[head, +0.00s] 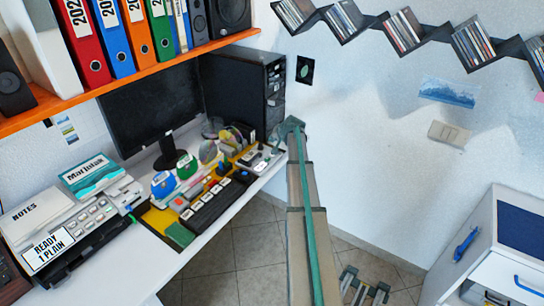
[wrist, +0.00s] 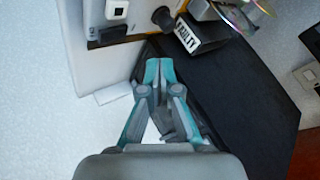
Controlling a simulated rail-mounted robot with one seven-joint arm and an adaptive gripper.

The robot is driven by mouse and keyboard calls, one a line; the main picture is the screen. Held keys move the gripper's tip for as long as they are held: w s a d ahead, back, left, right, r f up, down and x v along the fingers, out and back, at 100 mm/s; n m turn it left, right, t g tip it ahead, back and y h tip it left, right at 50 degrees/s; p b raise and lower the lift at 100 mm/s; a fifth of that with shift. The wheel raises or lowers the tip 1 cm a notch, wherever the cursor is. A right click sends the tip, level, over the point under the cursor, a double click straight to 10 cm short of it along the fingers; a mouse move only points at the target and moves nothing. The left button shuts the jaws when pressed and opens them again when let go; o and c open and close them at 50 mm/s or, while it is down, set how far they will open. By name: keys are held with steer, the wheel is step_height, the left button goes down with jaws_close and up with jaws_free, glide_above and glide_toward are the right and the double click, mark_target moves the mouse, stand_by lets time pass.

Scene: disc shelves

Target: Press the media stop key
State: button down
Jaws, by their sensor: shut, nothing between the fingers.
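My gripper (head: 279,133) is at the right end of the cluttered desk, in front of the black computer tower (head: 262,85). In the wrist view my gripper (wrist: 159,68) is shut and empty, with its teal fingertips close together. A light panel with a white key (wrist: 117,8) and a black knob (wrist: 163,18) lies just beyond the fingertips, apart from them. In the head view a grey unit with small keys (head: 262,157) sits near my gripper, beside a black keyboard (head: 216,202). I cannot tell which key is media stop.
A black block labelled FAULTY (wrist: 187,36) and shiny discs (wrist: 240,15) are close to the fingertips. A monitor (head: 150,105) and a printer (head: 75,220) stand on the desk. An orange shelf (head: 130,82) with binders overhangs it.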

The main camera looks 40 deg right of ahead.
steer(key=shift+f+b, duration=1.2)
steer(key=shift+f, duration=1.7)
steer(key=shift+f, duration=0.1)
steer(key=shift+f+b, duration=0.35)
steer(key=shift+b, duration=0.1)
steer(key=shift+f+b, duration=0.35)
steer(key=shift+f, duration=0.1)
steer(key=shift+r, duration=0.9)
steer(key=shift+r+p, duration=1.05)
steer(key=shift+r, duration=1.45)
